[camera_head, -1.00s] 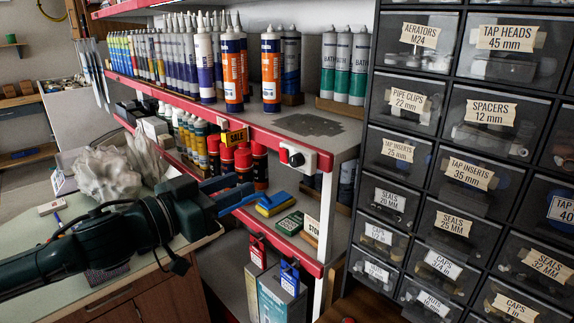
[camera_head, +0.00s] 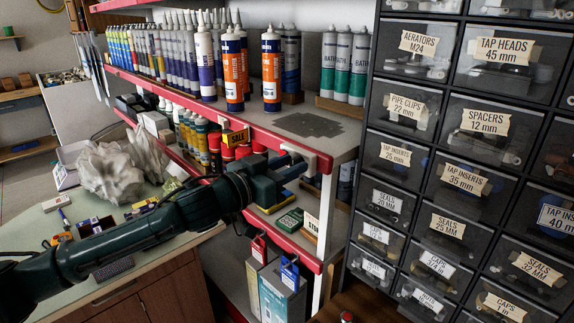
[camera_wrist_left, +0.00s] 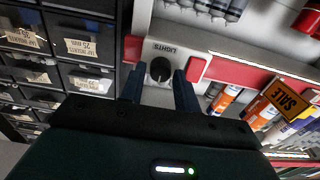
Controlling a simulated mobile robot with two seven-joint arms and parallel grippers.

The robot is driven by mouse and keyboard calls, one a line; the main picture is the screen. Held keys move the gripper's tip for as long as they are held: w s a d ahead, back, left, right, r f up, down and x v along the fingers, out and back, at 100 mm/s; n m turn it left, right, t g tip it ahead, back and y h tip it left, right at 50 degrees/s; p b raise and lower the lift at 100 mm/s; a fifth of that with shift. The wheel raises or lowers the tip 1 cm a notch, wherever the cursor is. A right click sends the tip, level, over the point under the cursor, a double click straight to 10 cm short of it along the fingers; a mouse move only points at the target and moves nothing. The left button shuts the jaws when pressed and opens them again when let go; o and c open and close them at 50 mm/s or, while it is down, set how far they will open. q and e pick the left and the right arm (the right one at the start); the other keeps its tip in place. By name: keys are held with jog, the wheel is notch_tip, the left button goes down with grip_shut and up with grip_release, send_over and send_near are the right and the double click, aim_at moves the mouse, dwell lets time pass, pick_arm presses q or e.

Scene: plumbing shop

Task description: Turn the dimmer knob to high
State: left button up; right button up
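The dimmer is a white box (camera_head: 318,160) on the red front edge of the middle shelf in the head view. Its dark round knob (camera_wrist_left: 160,70) shows in the left wrist view, on a white plate marked LIGHTS (camera_wrist_left: 161,50). In the head view my gripper hides the knob. My left gripper (camera_head: 287,164) is right in front of the box. In the left wrist view its two fingers (camera_wrist_left: 157,80) are apart, one on each side of the knob, with nothing visibly held. Contact with the knob cannot be told. My right gripper is not in view.
Sealant tubes (camera_head: 233,75) stand on the shelf above and left of the dimmer. A yellow SALE tag (camera_head: 235,136) hangs from the shelf edge. A drawer cabinet (camera_head: 365,150) stands close on the right. A workbench (camera_head: 150,250) with a crumpled grey cloth (camera_head: 110,170) lies left.

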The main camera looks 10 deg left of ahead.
pick_arm(q)
jog(key=shift+c, duration=0.4)
jog(key=c, duration=0.6)
grip_shut()
